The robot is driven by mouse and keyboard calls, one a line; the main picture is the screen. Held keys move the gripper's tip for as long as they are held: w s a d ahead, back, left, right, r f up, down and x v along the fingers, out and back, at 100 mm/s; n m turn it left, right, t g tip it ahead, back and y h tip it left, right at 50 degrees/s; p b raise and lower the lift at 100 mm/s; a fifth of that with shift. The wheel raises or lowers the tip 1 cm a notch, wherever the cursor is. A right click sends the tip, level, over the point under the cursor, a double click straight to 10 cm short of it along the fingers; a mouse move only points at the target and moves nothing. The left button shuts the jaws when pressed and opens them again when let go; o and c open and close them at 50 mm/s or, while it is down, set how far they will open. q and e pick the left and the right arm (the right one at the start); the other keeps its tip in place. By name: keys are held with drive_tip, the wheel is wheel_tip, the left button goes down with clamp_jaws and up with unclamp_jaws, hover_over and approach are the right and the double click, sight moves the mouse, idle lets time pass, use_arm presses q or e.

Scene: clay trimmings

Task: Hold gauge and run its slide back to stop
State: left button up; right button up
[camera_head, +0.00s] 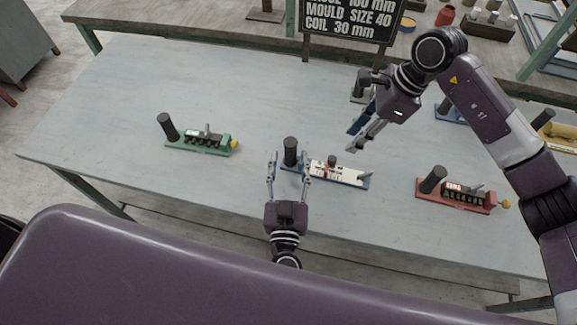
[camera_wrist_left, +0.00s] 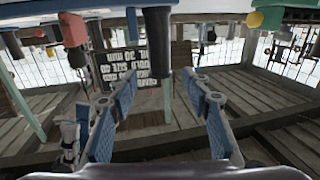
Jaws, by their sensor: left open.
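The gauge is a blue-based device (camera_head: 345,176) with a white scale plate, lying near the table's front edge. A black upright handle (camera_head: 290,150) stands at its left end. The left wrist view, upside down, shows the handle (camera_wrist_left: 157,55) between the fingertips; contact is not visible. My right gripper (camera_head: 353,140) is open and empty, above and behind the gauge.
A green device (camera_head: 200,149) lies to the left and a red one (camera_head: 458,203) to the right, each with a black handle. Other devices stand at the back right. A black sign (camera_head: 352,20) stands behind. The table's (camera_head: 130,90) left rear is clear.

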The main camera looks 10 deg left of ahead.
sight(332, 158)
use_arm(q)
drive_tip(key=w, duration=0.3)
drive_tip(key=w+a, duration=0.1)
drive_tip(key=w, duration=0.2)
drive_tip(key=shift+a, duration=0.1)
drive_tip(key=shift+c, duration=0.2)
drive_tip(key=shift+s, duration=0.1)
clamp_jaws()
use_arm(e)
drive_tip(key=shift+o, duration=0.7)
drive_tip(key=shift+a, duration=0.15)
drive_tip(key=a+r+n+h, duration=0.2)
drive_tip(key=a+r+h, duration=0.1)
drive_tip(key=a+h, duration=0.1)
drive_tip(key=shift+t, duration=0.3)
drive_tip(key=f, duration=1.2)
drive_tip(key=shift+s+f, duration=0.1)
drive_tip(key=shift+s, duration=0.2)
drive_tip(key=shift+c, duration=0.3)
